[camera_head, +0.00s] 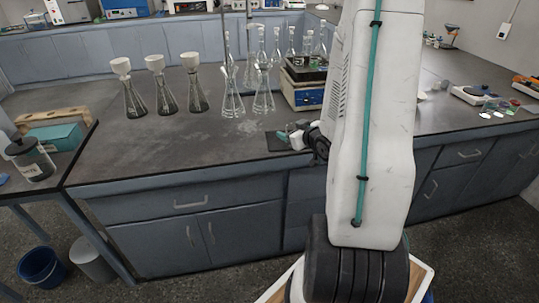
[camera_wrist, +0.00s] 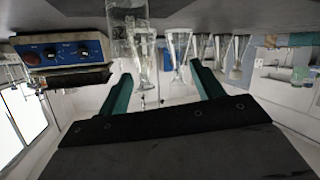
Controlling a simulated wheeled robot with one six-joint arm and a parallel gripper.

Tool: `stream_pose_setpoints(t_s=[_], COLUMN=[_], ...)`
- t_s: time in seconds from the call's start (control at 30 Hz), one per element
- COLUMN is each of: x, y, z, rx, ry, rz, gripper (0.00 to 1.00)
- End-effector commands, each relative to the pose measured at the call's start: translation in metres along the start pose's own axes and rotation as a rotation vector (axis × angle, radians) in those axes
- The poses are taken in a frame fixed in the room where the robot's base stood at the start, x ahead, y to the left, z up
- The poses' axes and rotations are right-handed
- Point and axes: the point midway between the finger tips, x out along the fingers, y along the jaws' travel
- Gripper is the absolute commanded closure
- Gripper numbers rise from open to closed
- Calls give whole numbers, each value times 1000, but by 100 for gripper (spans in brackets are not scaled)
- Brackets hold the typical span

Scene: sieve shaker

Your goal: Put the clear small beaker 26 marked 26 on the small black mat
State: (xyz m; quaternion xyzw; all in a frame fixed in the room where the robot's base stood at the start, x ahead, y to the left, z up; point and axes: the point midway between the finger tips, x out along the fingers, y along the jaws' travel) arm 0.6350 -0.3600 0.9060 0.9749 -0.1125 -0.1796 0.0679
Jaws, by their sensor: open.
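My gripper (camera_head: 291,136) is low over the bench, its teal fingers apart and empty; the wrist view, which is upside down, shows them too (camera_wrist: 160,70). The small black mat (camera_head: 275,143) lies flat near the bench's front edge, beside and partly behind my gripper. A clear, straight-sided glass vessel (camera_wrist: 122,28), likely the small beaker 26, stands on the bench beyond the fingertips in the wrist view. It is apart from the fingers and left of their middle. Its marking cannot be read. I cannot make out the beaker in the head view.
Clear conical flasks (camera_head: 232,104) stand behind the mat, and several with white funnels (camera_head: 156,92) stand farther left. A blue-fronted device (camera_head: 305,98) is close behind my gripper. My arm hides the bench's middle right. The bench front left of the mat is clear.

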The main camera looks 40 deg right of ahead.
Motion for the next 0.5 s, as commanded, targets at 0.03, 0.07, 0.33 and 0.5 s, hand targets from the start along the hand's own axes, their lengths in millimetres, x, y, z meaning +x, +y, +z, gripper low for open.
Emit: stream_pose_setpoints(t_s=[0.03, 0.07, 0.33, 0.5], x=[2, 3, -37, -97], y=[-9, -14, -73, -123], z=[-19, -26, -93, -122], rx=[-35, -49, -105, -82], ry=[-46, -83, -405, -591], rz=[-1, 3, 38, 21], gripper=[34, 34, 34, 34])
